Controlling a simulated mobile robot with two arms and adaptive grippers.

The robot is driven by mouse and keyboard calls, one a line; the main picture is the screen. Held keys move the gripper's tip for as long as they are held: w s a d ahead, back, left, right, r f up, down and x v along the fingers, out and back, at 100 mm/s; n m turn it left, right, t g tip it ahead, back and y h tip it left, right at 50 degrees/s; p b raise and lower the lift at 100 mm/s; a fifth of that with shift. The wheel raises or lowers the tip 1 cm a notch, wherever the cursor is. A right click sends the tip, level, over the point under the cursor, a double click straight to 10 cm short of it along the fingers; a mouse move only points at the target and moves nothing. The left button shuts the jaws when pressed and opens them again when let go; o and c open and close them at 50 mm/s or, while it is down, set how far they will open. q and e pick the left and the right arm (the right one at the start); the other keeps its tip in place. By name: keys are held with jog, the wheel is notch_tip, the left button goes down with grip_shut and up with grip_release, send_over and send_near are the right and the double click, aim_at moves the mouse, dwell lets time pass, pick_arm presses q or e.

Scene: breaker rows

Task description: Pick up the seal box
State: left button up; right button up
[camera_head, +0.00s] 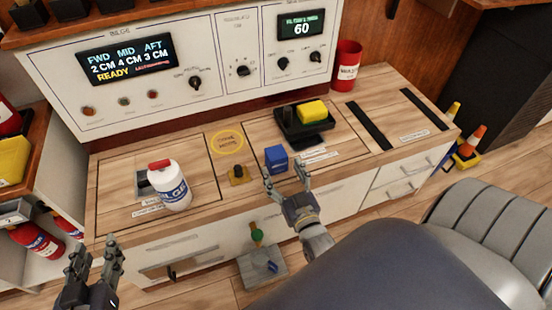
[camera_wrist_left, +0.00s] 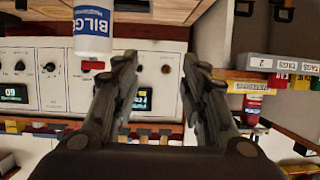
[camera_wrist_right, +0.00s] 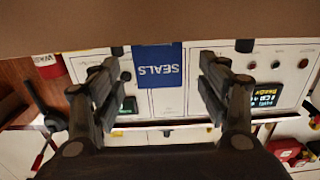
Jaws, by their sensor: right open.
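The seal box is a small blue box (camera_head: 276,159) standing on the wooden counter (camera_head: 330,165), right of the yellow ring mark. It also shows in the right wrist view as a blue face with upside-down SEALS lettering (camera_wrist_right: 160,68). My right gripper (camera_head: 286,178) is open at the near side of the box. In the right wrist view the box appears between the two fingers, with a gap on each side. How far it reaches between them is hard to tell. My left gripper (camera_head: 94,254) is open and empty, low at the left, away from the counter top.
A white BILGE bottle (camera_head: 171,186) with a red cap stands left on the counter. A black tray (camera_head: 303,120) with a yellow block (camera_head: 313,110) sits behind the box to the right. A red bin (camera_head: 346,66) stands behind.

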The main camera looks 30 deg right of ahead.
aim_at(280, 166)
jog(key=shift+w+d+f, duration=0.1)
jog(key=shift+w+d, duration=0.05)
jog(key=shift+w, duration=0.5)
jog(key=b+x, duration=0.2)
jog(key=x, duration=0.2)
jog(key=shift+w+d+f, duration=0.1)
jog(key=shift+w+f, duration=0.05)
pick_arm(q)
notch_tip(280, 166, up, 10)
jog(key=w+d+t+h, duration=0.2)
jog(key=t, duration=0.3)
jog(key=shift+t, duration=0.3)
pick_arm(e)
jog(key=shift+w, duration=0.15)
jog(key=c, duration=1.2)
